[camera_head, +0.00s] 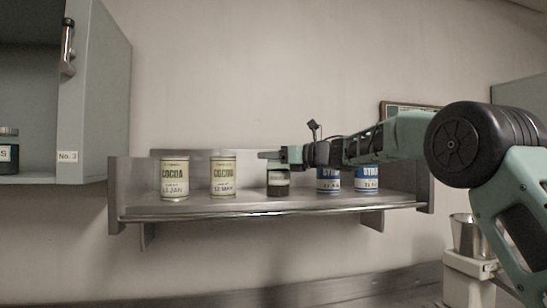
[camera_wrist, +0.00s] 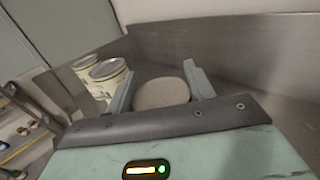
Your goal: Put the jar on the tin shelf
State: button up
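A dark jar (camera_head: 278,189) with a pale label stands upright at the middle of the metal shelf (camera_head: 240,208), between the cocoa tins and the blue tins. My gripper (camera_head: 270,156) is at its top and hides the lid in the head view. In the wrist view the round grey-brown lid (camera_wrist: 161,94) sits between the two fingers of my gripper (camera_wrist: 160,80). The fingers are very close to the lid's sides; I cannot tell whether they press on it. The jar's base looks level with the shelf surface.
Two cocoa tins (camera_head: 222,176) stand to the left of the jar. Two blue-labelled tins (camera_head: 328,181) stand to its right, close behind my arm. A green cabinet (camera_head: 95,90) at left holds another dark jar (camera_head: 8,152). A metal cup (camera_head: 468,237) is at lower right.

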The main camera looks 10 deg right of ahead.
jog(key=o, duration=0.4)
jog(key=shift+c, duration=0.2)
jog(key=b+v, duration=0.5)
jog(key=v, duration=0.7)
